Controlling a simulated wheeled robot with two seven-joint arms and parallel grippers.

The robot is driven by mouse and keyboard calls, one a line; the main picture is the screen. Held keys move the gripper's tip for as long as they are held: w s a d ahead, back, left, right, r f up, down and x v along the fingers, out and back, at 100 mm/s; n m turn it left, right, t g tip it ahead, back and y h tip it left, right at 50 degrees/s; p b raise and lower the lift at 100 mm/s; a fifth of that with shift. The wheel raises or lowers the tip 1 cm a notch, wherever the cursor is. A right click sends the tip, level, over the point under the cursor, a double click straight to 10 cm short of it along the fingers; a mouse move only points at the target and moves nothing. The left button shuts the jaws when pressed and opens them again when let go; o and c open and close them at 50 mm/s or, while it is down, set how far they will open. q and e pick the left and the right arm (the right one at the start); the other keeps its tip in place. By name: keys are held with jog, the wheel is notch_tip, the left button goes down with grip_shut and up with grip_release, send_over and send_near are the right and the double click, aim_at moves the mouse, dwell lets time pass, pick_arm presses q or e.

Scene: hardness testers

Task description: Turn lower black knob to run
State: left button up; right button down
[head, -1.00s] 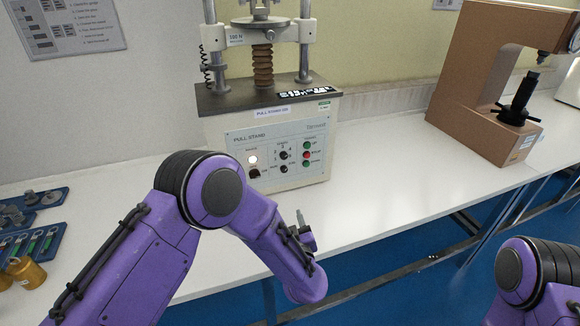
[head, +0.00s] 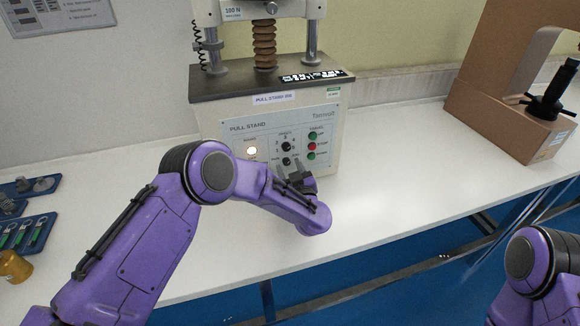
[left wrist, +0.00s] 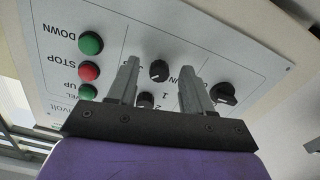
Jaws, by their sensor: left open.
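The pull stand's front panel (head: 262,128) carries two black knobs in its middle. The lower black knob (head: 286,161) sits just above my left gripper's fingertips in the head view. My left gripper (head: 289,169) is open at the panel front. In the left wrist view the panel is upside down, and the lower black knob (left wrist: 159,70) appears between the two open fingers. The upper black knob (left wrist: 145,100) is partly hidden by the gripper there. Whether the fingers touch the knob I cannot tell. My right gripper is out of view.
Green and red buttons (left wrist: 89,72) lie beside the knobs. Another black knob (left wrist: 225,93) is on the other side. A brown tester (head: 500,95) stands at the right, and blue trays (head: 28,233) lie at the left. The white bench (head: 400,190) between is clear.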

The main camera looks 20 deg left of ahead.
pick_arm(q)
jog(key=shift+s+r, duration=0.15)
jog(key=shift+r, duration=0.1)
jog(key=shift+f, duration=0.1)
grip_shut()
jog(key=n+b, duration=0.3)
jog(key=n, duration=0.1)
jog(key=shift+f, duration=0.2)
jog(key=n+b, duration=0.4)
jog(key=n, duration=0.1)
jog(key=shift+n, duration=0.4)
jog(key=n+b, duration=0.3)
jog(key=n, duration=0.1)
jog(key=shift+b, duration=0.4)
jog(key=shift+r+n+b, duration=0.2)
jog(key=shift+n+b, duration=1.45)
jog(key=shift+n, duration=0.55)
